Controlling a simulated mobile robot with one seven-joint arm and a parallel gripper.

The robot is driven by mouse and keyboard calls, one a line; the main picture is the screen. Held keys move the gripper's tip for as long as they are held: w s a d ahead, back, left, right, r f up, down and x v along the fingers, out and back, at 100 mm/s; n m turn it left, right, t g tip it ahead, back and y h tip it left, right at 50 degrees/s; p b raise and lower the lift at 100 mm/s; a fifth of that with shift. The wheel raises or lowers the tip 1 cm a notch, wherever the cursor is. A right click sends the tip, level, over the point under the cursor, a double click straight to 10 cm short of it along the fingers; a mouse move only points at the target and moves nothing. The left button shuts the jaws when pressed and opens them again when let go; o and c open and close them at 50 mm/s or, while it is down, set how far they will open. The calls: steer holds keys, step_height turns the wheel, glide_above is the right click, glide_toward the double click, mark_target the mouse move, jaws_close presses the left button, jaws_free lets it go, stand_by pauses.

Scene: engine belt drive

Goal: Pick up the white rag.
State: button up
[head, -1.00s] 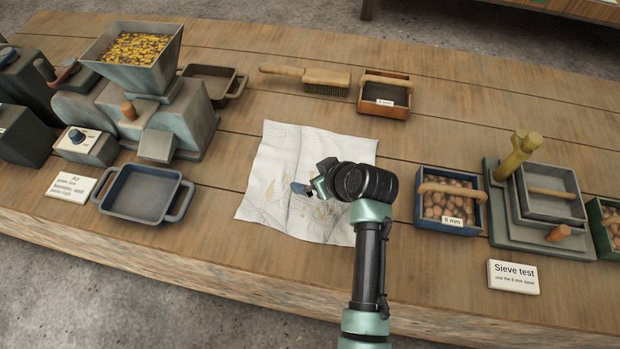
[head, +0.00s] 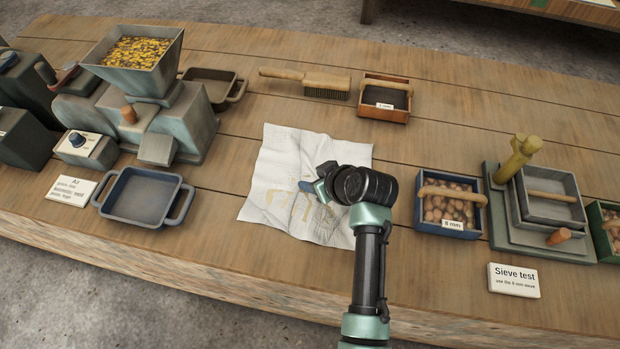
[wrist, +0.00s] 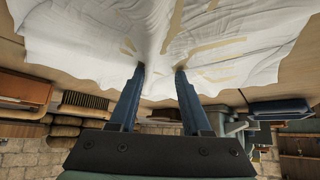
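The white rag (head: 285,185) lies on the wooden bench near the middle of the head view, creased and marked with tan stains. My gripper (head: 308,187) is over its right half, pointing down at the cloth. In the wrist view, the two blue fingers (wrist: 160,70) stand apart with their tips against the rag (wrist: 225,40). A ridge of cloth rises between the tips, and a clear gap shows between the fingers. My wrist hides part of the rag's right side in the head view.
A blue tray (head: 143,199) stands left of the rag. A brush (head: 325,85) and a small box (head: 386,98) stand behind it. A blue box of brown lumps (head: 450,205) is to the right. Bare wood lies in front.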

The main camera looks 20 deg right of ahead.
steer(key=shift+f, duration=0.15)
jaws_close()
step_height(320, 180, up, 30)
steer(key=p, duration=2.6)
steer(key=shift+p, duration=0.3)
